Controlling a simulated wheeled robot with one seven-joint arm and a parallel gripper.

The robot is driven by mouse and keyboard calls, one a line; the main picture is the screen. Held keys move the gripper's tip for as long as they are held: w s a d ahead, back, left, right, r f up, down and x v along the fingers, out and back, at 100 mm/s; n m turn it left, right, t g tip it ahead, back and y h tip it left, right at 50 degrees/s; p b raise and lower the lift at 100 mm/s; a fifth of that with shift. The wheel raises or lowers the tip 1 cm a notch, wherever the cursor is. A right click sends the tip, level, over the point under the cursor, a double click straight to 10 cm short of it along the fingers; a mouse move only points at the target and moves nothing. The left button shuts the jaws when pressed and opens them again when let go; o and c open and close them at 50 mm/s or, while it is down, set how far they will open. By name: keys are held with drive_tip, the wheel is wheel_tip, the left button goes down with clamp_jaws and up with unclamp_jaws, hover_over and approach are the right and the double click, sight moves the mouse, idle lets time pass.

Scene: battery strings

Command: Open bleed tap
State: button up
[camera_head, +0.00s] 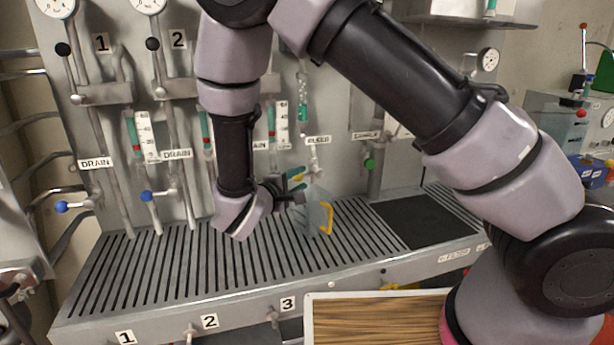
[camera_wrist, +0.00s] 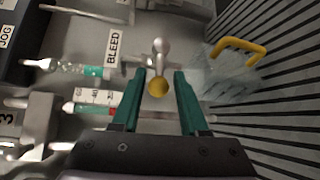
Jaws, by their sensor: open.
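The bleed tap (camera_wrist: 158,58) is a small metal tap with a round yellow knob (camera_wrist: 158,88), beside the BLEED label (camera_wrist: 113,48) in the wrist view. In the head view the BLEED label (camera_head: 318,140) is on the back panel, just above my gripper (camera_head: 297,180). My gripper (camera_wrist: 158,76) is open, and its two teal fingers stand on either side of the yellow knob in the wrist view. Gaps show between the knob and both fingers. I cannot tell how deep the knob sits between them. In the head view my gripper hides much of the tap.
A clear jug with a yellow handle (camera_head: 327,217) stands on the slotted drain tray (camera_head: 170,275), close to my gripper; its handle also shows in the wrist view (camera_wrist: 242,47). Sight glasses (camera_wrist: 95,97) and pipes line the panel. A wood-topped surface (camera_head: 375,320) is in front.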

sight(305, 176)
drive_tip(key=shift+x, duration=2.2)
clamp_jaws()
drive_tip(key=shift+a, duration=0.1)
